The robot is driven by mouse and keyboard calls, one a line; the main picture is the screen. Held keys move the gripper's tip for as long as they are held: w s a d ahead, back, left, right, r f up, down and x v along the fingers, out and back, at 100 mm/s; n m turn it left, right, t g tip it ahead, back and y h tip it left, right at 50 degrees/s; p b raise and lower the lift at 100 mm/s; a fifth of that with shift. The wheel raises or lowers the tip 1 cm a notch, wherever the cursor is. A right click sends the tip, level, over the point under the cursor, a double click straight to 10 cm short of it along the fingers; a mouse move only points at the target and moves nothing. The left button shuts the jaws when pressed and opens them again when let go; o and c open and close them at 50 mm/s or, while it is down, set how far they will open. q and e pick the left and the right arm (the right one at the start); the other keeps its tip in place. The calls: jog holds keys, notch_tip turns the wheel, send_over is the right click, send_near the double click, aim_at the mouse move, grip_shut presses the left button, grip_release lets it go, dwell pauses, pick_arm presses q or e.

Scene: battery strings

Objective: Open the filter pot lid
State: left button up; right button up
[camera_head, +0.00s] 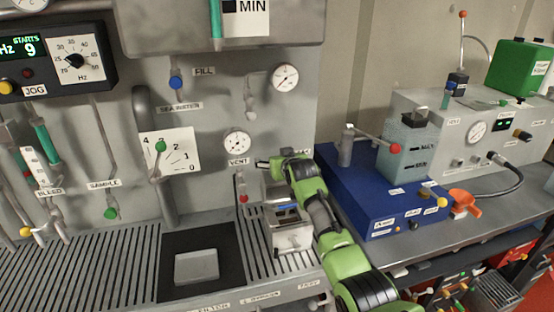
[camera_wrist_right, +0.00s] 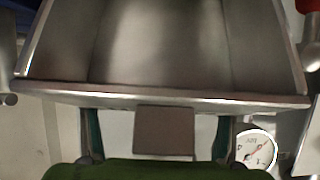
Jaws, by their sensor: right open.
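A small metal box (camera_head: 290,238) stands on the slatted bench below the VENT gauge; I take it to be the filter pot. Its top is partly covered by my right arm, so I cannot tell how its lid sits. My right gripper (camera_wrist_right: 157,116) is open, its two fingers apart below a wide metal rim (camera_wrist_right: 160,97) in the right wrist view. A square brownish tab (camera_wrist_right: 164,131) shows between the fingers; I cannot tell whether they touch it. In the head view the fingers are hard to make out. My left gripper is not in view.
The VENT gauge (camera_head: 237,143) and a red-tipped lever are close by on the panel. A blue unit (camera_head: 372,190) with a red-knobbed lever stands to the right. A grey square plate (camera_head: 197,267) lies in a dark recess to the left.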

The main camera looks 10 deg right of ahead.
jog(key=shift+s+f, duration=0.2)
jog(key=shift+f, duration=0.35)
jog(key=r+v, duration=0.1)
jog(key=v, duration=1.1)
jog(key=shift+w+f, duration=0.1)
jog(key=shift+w, duration=0.1)
